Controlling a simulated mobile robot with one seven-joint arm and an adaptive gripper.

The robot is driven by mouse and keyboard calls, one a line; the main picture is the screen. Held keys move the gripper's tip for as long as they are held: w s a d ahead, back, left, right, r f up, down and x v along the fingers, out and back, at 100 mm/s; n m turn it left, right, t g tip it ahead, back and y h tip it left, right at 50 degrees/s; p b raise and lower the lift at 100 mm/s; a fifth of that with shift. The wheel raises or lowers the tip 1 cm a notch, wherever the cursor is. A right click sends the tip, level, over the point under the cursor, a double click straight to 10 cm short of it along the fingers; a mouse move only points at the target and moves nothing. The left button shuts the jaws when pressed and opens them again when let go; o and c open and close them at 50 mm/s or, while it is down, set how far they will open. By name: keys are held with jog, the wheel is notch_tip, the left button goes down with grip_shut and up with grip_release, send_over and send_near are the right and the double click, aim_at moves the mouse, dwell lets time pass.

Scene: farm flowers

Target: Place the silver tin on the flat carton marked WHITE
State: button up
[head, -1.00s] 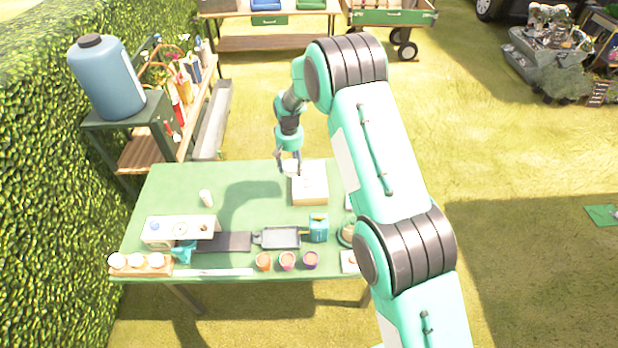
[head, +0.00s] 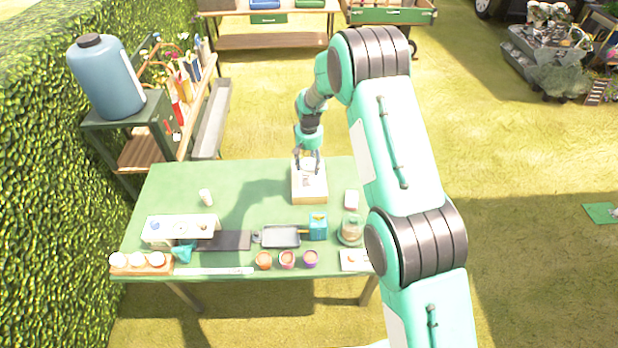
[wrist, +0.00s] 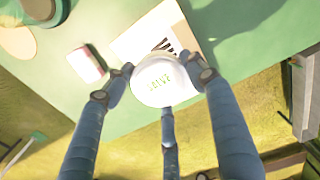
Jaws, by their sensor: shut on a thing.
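My gripper (head: 307,163) hangs over the far part of the flat, pale carton (head: 310,195) on the green table. In the wrist view its fingers (wrist: 167,80) are shut around a round, pale tin (wrist: 164,88) with green letters on its lid, partly readable. The tin looks whitish in the bright light. The carton (wrist: 138,42) shows behind the tin, with dark marks partly covered by it; I cannot read the word. In the head view the tin is small between the fingers. I cannot tell whether it touches the carton.
A small white and reddish box (head: 351,199) and a glass jar (head: 350,231) stand right of and nearer than the carton. A blue box (head: 318,227), a grey tray (head: 281,237) and several small pots line the near side. The table left of the carton is mostly clear.

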aim_at(309, 163)
jog(key=shift+f, duration=2.05)
jog(key=shift+f, duration=0.1)
jog(key=shift+f, duration=2)
jog(key=shift+f, duration=0.15)
jog(key=o, duration=1.2)
jog(key=shift+r, duration=0.2)
jog(key=shift+r, duration=6)
